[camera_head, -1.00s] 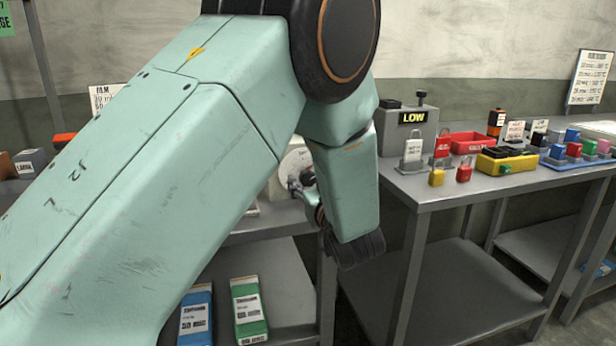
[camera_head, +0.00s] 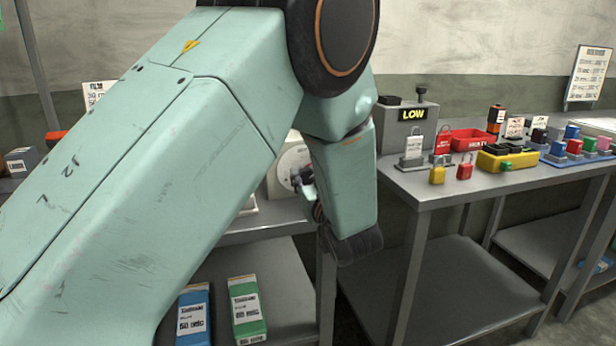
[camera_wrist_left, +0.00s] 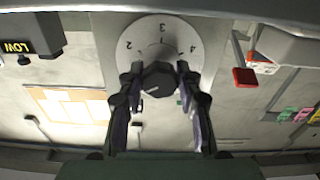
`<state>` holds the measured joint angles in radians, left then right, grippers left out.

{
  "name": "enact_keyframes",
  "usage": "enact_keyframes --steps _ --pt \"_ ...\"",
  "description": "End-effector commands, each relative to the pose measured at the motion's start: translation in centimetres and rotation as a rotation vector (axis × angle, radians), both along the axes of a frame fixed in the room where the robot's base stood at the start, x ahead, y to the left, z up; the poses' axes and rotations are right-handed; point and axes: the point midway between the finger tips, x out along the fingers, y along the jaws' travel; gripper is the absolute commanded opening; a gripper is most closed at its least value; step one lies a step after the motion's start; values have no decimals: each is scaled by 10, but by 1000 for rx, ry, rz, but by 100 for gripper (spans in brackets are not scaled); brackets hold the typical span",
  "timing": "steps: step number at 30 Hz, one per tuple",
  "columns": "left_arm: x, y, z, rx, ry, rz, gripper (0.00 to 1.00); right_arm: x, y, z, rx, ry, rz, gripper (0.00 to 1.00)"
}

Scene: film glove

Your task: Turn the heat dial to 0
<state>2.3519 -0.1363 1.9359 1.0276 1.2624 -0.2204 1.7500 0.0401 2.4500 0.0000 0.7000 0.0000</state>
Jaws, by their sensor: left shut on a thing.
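The heat dial is a round pale plate (camera_wrist_left: 160,28) with a dark knob (camera_wrist_left: 158,78); the numbers 2, 3 and 4 show on the plate in the left wrist view. My left gripper (camera_wrist_left: 156,80) has one finger on each side of the knob and is shut on it. A small pale mark shows on the knob, but I cannot tell which number it points to. The rest of the scale is hidden behind the knob and fingers. In the head view, the plate (camera_head: 290,160) shows partly behind my left arm, with the gripper (camera_head: 302,182) against it. My right gripper is not in view.
On the right table stand a grey box with a LOW display (camera_head: 411,117), yellow and red padlocks (camera_head: 464,167), a red tray (camera_head: 472,139) and a yellow box (camera_head: 506,160). Blue and green cartons (camera_head: 247,308) are on the shelf below the dial.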

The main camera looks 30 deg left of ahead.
Motion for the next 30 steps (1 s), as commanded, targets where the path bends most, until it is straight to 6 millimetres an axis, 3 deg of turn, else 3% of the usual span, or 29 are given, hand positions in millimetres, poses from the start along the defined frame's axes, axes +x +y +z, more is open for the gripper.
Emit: enact_keyframes --steps 7,17,30 --pt "1 1 1 3 -3 0 3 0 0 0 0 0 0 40" --pt "1 1 2 -32 -47 1 2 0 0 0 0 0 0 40" --pt "1 1 3 -259 -315 1 2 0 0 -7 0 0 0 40"
